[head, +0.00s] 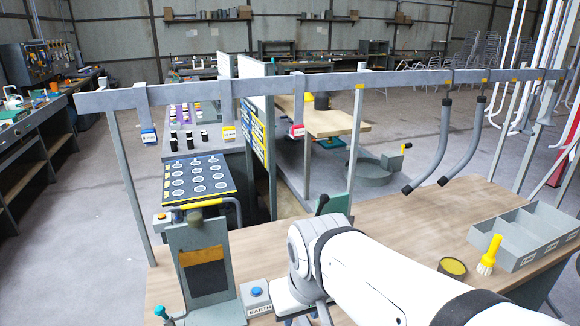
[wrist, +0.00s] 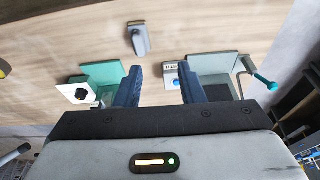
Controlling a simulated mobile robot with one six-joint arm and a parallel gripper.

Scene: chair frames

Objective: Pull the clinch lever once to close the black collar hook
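My gripper (wrist: 160,75) is open and empty, pointing down above the bench; in the head view its fingers are mostly hidden behind my white arm. A green block with a black-knobbed lever (head: 322,204) stands right of my gripper; it also shows at left in the wrist view (wrist: 82,93). A grey stand (head: 205,270) with a dark panel and a teal-knobbed handle (head: 165,313) is left of my gripper; the handle shows at right in the wrist view (wrist: 265,81). I cannot tell which part is the clinch lever or the black collar hook.
A labelled box with a blue button (head: 257,293) sits beside the stand. A grey fixture (wrist: 138,38) lies on the bench. A grey tray (head: 525,235), a yellow brush (head: 490,255) and a round tin (head: 453,267) are at right. Bent tubes (head: 435,150) hang from the overhead rail (head: 330,82).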

